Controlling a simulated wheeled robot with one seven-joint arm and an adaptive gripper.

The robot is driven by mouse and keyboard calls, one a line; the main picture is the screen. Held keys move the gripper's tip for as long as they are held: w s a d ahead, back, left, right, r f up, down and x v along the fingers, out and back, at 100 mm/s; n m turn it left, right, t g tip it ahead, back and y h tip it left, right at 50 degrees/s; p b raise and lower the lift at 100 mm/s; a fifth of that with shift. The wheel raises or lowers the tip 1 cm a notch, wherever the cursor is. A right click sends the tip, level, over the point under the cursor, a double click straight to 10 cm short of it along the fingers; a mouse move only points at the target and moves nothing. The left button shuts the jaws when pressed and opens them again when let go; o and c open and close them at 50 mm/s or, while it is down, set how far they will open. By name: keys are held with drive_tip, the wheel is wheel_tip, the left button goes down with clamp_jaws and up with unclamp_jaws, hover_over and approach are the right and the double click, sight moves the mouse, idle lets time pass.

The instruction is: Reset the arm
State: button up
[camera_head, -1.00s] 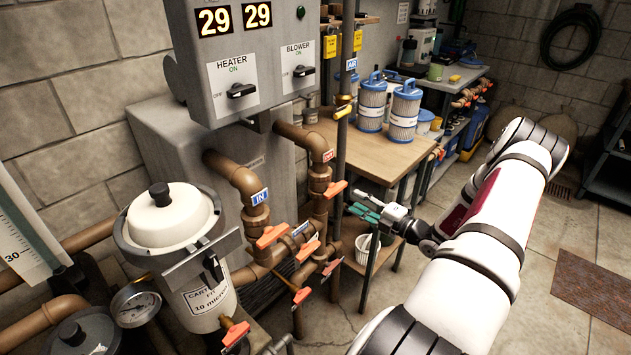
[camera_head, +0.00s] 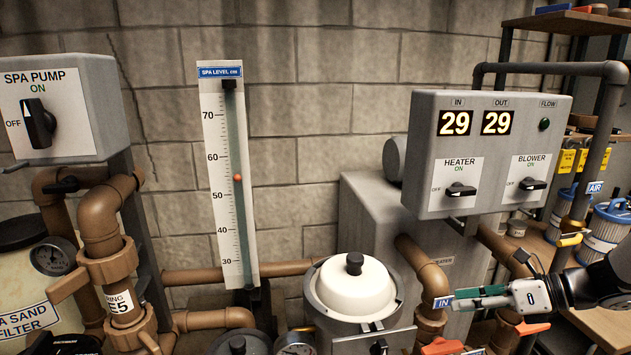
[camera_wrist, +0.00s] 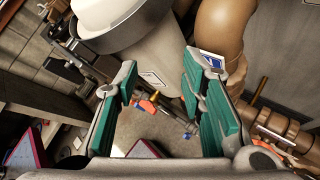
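My gripper (camera_head: 492,298) is at the lower right of the head view, in front of the brown pipes below the heater panel. Its green-padded fingers point left. In the wrist view my gripper (camera_wrist: 160,100) shows its two green-padded fingers wide apart, with nothing held between them. The white-lidded cartridge filter (camera_head: 352,290) stands to the left of my gripper in the head view. It also shows past the fingertips in the wrist view (camera_wrist: 155,65). A brown pipe (camera_wrist: 222,30) is beyond the right finger there.
The heater control box (camera_head: 490,155) is above my gripper. A spa level gauge (camera_head: 230,180) and the spa pump switch box (camera_head: 55,110) are to the left. Orange valve handles (camera_head: 442,346) sit low near my gripper. Blue-topped filter cartridges (camera_head: 605,228) stand at the right.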

drive_tip(key=s+a+r+n+g+h, duration=0.25)
drive_tip(key=s+a+r+n, duration=0.2)
drive_tip(key=a+n, duration=0.3)
drive_tip(key=s+a+r+n+g+h, duration=0.2)
drive_tip(key=s+a+r+n+g, duration=0.15)
drive_tip(key=s+a+n, duration=0.35)
drive_tip(key=s+r+n+t+h, duration=0.4)
drive_tip(key=s+n, duration=0.6)
drive_tip(key=n, duration=0.6)
wheel_tip(320, 180, up, 2)
drive_tip(key=shift+s+a+r+h, duration=0.1)
drive_tip(key=shift+s+a+h, duration=0.1)
drive_tip(key=shift+a+h, duration=0.45)
drive_tip(key=shift+d+h, duration=0.3)
drive_tip(key=shift+d, duration=0.05)
